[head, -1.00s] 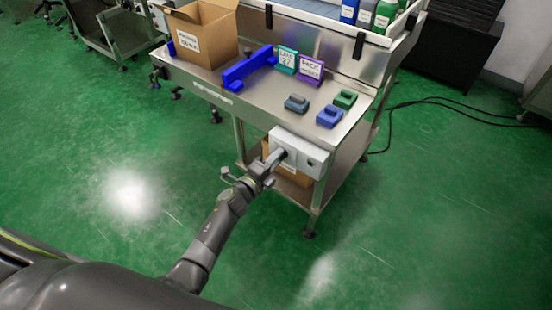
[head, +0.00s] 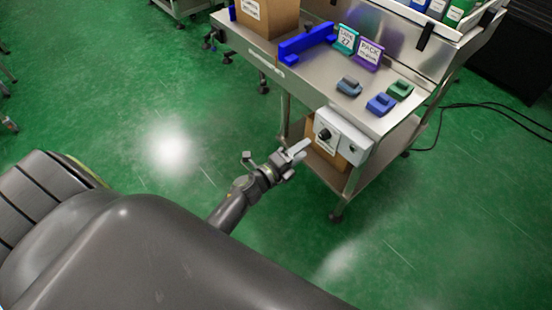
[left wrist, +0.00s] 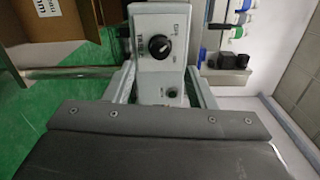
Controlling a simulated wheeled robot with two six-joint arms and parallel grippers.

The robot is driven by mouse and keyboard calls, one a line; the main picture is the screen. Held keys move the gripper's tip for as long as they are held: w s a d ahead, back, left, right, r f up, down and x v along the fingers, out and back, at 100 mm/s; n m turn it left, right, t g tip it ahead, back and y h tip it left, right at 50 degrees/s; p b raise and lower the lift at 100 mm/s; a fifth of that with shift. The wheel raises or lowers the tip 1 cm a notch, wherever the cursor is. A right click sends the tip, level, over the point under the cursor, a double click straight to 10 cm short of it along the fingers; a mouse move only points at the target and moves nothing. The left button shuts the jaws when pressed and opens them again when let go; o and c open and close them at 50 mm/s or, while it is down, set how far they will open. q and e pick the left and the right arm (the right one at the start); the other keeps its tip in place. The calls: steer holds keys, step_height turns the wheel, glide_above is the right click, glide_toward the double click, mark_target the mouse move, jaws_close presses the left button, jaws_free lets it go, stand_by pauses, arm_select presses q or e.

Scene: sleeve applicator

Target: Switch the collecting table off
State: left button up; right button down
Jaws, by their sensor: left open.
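The collecting table (head: 300,75) is a steel bench with a light grey control box (head: 352,146) on its near end. The box carries a black rotary knob (head: 324,134) and a smaller control (head: 351,149) beside it. I cannot read the knob's setting. My left gripper (head: 300,153) is open and empty, apart from the box, to its left and in front. My right gripper is not in view.
On the tabletop are a cardboard box (head: 268,14), a blue bracket (head: 306,43), label stands (head: 369,54) and small coloured blocks (head: 381,103). Another cardboard box (head: 325,157) sits on the lower shelf. Green floor around the table is clear; a black cable (head: 470,107) lies at right.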

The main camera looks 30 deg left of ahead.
arm_select(q)
steer(key=v, duration=1)
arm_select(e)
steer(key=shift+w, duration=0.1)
arm_select(q)
steer(key=s+a+f+n+g+y, duration=0.3)
steer(key=s+f+n, duration=0.15)
steer(key=f, duration=0.25)
steer(key=s+a+f+n+g+y, duration=0.2)
steer(key=s+a+f+n, duration=0.1)
steer(key=f+n, duration=0.4)
steer(key=s+a+f+n+g+y, duration=0.3)
steer(key=s+f+n, duration=0.1)
steer(key=f, duration=0.4)
steer(key=s+d+f+n+g, duration=0.1)
steer(key=s+f+n+g, duration=0.35)
steer(key=s, duration=0.45)
steer(key=s+d+f+n+g, duration=0.1)
steer(key=s+f+n+g, duration=0.2)
steer(key=s+f, duration=0.5)
steer(key=s+r+p, duration=0.7)
steer(key=r+p, duration=0.2)
steer(key=p, duration=0.3)
steer(key=shift+s+r+n+h+p, duration=0.2)
steer(key=shift+r+n+h+p, duration=0.1)
steer(key=shift+r+h+p, duration=0.1)
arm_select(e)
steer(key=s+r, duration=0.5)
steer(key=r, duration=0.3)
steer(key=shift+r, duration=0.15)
